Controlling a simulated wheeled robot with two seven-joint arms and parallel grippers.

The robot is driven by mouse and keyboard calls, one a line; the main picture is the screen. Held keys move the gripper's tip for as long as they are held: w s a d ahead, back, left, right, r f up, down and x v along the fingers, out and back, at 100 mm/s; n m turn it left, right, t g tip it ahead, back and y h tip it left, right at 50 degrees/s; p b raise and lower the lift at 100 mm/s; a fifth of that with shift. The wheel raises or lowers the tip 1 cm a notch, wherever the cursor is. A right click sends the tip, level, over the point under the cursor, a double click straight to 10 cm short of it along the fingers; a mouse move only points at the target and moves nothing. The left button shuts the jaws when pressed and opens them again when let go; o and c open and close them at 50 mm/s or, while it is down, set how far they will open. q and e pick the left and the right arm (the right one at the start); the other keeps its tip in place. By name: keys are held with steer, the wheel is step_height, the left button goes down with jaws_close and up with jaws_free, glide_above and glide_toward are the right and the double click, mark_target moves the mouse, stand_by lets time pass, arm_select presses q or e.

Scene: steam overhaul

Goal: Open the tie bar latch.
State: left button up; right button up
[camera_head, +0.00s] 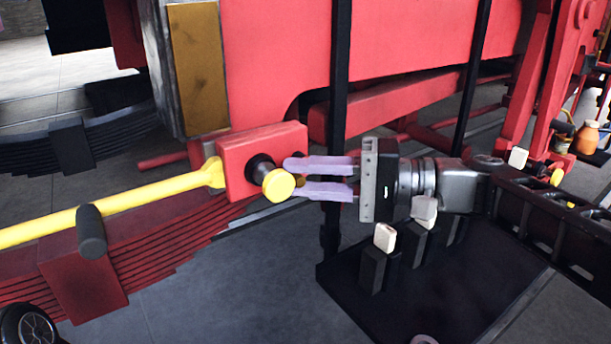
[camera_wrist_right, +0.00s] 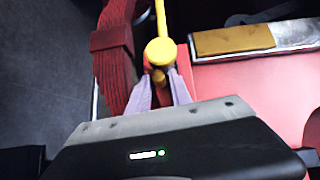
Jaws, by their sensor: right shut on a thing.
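The yellow tie bar (camera_head: 130,205) comes in from the left and ends at a red block (camera_head: 235,150). A yellow round knob (camera_head: 279,186) on a black collar, which looks like the latch, sticks out of this block. My right gripper (camera_head: 291,178) reaches in from the right with its two pale purple fingers at the knob. In the right wrist view the knob (camera_wrist_right: 160,51) lies at the fingertips, with a finger on either side just below it. The gripper is shut on the knob; the exact contact is partly hidden. My left gripper is not in view.
A black grip (camera_head: 91,231) sticks out from the bar. Red leaf springs (camera_head: 165,240) lie below it. A dark upright post (camera_head: 337,100) stands close behind my right fingers. A black stand with white-topped pegs (camera_head: 385,237) sits below the right wrist.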

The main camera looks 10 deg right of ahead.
jaws_close()
steer(key=shift+f, duration=0.25)
stand_by(0.7)
steer(key=shift+n+h, duration=0.3)
steer(key=shift+h, duration=0.1)
steer(key=shift+w+d+f+n+h, duration=0.1)
steer(key=shift+d+f+n+h, duration=0.1)
steer(key=shift+n+h, duration=0.9)
steer(key=shift+w+d+f+n+h, duration=0.15)
steer(key=shift+n+h, duration=0.55)
steer(key=shift+h, duration=0.8)
steer(key=shift+s+d+f+n+h, duration=0.15)
steer(key=shift+d+n+h, duration=0.1)
steer(key=shift+n+h, duration=0.85)
steer(key=shift+w+d+h, duration=0.1)
steer(key=shift+h, duration=0.2)
